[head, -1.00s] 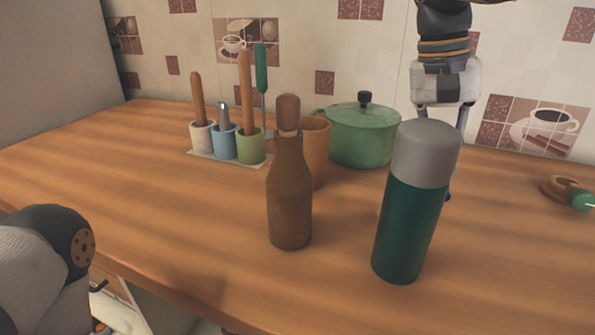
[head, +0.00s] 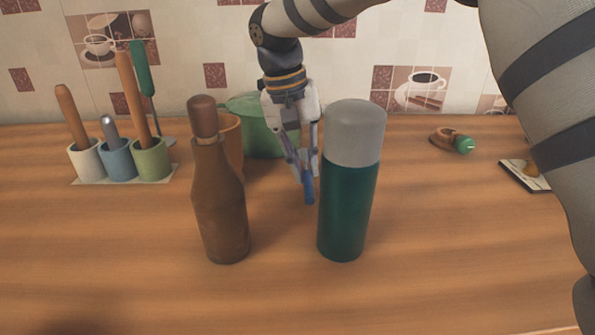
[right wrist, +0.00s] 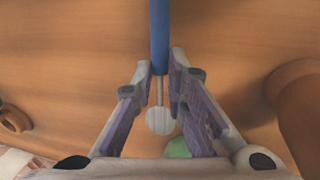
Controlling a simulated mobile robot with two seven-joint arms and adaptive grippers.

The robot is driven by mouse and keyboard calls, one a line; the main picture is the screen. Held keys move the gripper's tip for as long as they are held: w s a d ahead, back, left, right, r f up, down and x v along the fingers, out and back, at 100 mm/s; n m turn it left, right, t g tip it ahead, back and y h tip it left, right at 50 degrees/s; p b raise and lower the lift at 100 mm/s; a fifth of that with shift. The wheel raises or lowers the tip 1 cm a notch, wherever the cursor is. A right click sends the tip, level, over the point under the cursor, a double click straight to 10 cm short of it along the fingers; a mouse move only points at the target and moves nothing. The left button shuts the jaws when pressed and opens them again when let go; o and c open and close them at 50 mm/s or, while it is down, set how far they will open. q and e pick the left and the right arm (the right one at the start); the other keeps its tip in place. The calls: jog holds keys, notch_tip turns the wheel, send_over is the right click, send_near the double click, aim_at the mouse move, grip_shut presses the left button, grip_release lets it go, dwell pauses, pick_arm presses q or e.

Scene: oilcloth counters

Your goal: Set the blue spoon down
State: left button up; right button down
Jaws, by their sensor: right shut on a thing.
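My right gripper (head: 307,172) points down over the wooden counter (head: 440,235), behind the green bottle with the grey cap. It is shut on the blue spoon (head: 308,190), whose blue end sticks out below the fingertips. In the right wrist view the spoon's blue handle (right wrist: 160,35) runs between the two fingertips (right wrist: 163,75), and its pale round bowl (right wrist: 159,121) lies between the fingers. I cannot tell whether the spoon touches the counter. My left gripper is not in view.
The green bottle (head: 346,210) and a brown bottle (head: 219,205) stand in front. A green pot (head: 258,135) and an orange cup (head: 231,140) stand behind. A holder (head: 128,181) with several utensils is at left.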

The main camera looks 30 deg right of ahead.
jog(key=shift+f, duration=1)
jog(key=shift+f, duration=0.1)
jog(key=c, duration=1.6)
grip_release()
